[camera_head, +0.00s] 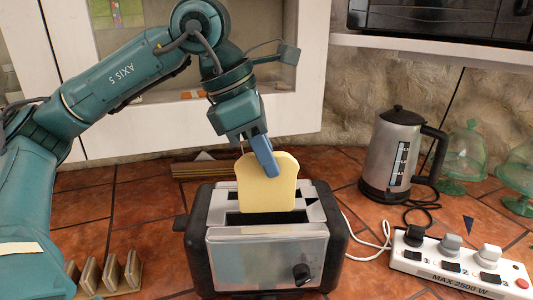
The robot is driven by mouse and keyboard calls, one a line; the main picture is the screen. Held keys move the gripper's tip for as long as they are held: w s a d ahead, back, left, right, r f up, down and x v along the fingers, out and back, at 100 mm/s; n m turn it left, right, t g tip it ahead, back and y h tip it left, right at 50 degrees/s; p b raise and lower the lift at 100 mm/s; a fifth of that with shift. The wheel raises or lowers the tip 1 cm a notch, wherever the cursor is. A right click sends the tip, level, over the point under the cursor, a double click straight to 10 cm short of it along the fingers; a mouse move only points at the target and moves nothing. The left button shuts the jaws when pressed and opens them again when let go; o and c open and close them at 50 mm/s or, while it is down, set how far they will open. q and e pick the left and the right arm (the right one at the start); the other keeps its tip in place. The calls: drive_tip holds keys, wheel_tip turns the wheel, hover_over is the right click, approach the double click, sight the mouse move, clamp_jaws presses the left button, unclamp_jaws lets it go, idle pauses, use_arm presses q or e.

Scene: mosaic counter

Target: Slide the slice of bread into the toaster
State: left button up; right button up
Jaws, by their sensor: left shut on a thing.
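The slice of bread (267,190) is pale yellow and upright. My left gripper (266,168) is shut on its top edge from above. The toaster (266,255) is silver and black with a dark knob on its front. The slice stands over the toaster's top, in line with the rear slot, and most of it shows above the top. Whether its lower edge is inside the slot or just above it, I cannot tell. The front slot (262,218) looks empty. My right gripper is not in view.
A metal kettle (388,155) stands at the right, beside green glass covers (464,150). A white power strip (455,266) with plugs lies at the front right. A wooden rack (106,276) is at the front left. White cabinets (285,75) stand behind.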

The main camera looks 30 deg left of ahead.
use_arm(q)
drive_tip(key=b, duration=0.4)
hover_over(265, 209)
drive_tip(key=shift+w+a+f, duration=0.1)
drive_tip(key=shift+w+f, duration=0.1)
drive_tip(key=shift+f, duration=0.95)
drive_tip(key=shift+w+f, duration=0.15)
drive_tip(key=shift+f, duration=0.95)
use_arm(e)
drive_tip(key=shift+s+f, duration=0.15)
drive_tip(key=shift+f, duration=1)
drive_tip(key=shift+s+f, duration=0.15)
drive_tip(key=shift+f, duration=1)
use_arm(q)
drive_tip(key=o, duration=0.5)
drive_tip(key=shift+c, duration=0.2)
drive_tip(key=shift+o, duration=0.3)
drive_tip(key=o, duration=0.5)
drive_tip(key=shift+a+r, duration=0.15)
drive_tip(key=shift+r, duration=0.5)
drive_tip(key=p+v, duration=0.1)
drive_tip(key=v, duration=1.1)
drive_tip(key=shift+s, duration=0.15)
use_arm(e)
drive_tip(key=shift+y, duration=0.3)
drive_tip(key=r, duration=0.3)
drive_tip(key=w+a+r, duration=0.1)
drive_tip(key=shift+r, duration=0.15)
